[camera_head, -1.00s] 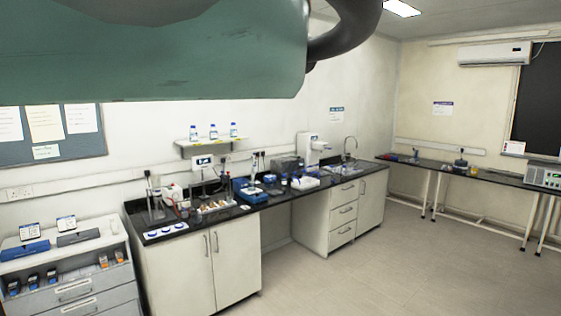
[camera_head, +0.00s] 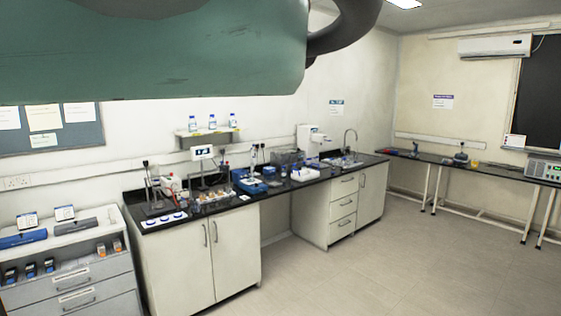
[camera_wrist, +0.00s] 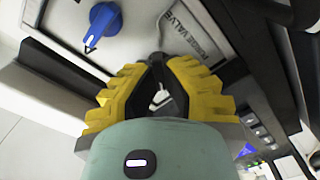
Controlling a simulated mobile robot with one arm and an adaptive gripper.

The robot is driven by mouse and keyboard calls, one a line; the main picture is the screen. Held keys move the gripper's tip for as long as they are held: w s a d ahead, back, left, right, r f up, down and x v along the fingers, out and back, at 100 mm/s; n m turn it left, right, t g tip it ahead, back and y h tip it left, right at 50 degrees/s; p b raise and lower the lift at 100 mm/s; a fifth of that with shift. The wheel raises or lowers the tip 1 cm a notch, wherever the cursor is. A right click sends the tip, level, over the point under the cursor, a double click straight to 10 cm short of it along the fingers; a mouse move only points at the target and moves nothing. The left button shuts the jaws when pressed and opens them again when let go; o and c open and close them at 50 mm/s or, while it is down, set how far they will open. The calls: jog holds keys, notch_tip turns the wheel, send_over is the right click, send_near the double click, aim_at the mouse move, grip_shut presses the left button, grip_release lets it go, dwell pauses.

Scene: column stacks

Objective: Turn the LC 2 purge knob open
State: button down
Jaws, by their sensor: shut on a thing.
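In the wrist view a blue knob (camera_wrist: 103,25) with a pointer sits on a pale panel. The words PURGE VALVE (camera_wrist: 180,34) are printed on the panel to its right. My gripper (camera_wrist: 162,66) has yellow fingers, shut on a dark thing (camera_wrist: 160,76) between their tips. The fingers hide most of this thing, and I cannot tell what it is. The blue knob lies up and left of the fingertips, apart from them. No LC 2 marking can be read. The gripper is not in the head view.
In the head view a long bench (camera_head: 222,206) carries instruments and bottles. A drawer cabinet (camera_head: 75,283) stands at the left, and a side bench (camera_head: 480,172) stands at the back right. The floor (camera_head: 350,265) in front is clear.

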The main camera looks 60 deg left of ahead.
jog(key=n+p, duration=0.1)
jog(key=n, duration=0.4)
jog(key=shift+n+p, duration=0.3)
jog(key=shift+p, duration=0.05)
jog(key=shift+f, duration=0.1)
jog(key=c, duration=1.4)
grip_release()
jog(key=shift+o, duration=0.2)
jog(key=a, duration=1.2)
jog(key=shift+s, duration=0.4)
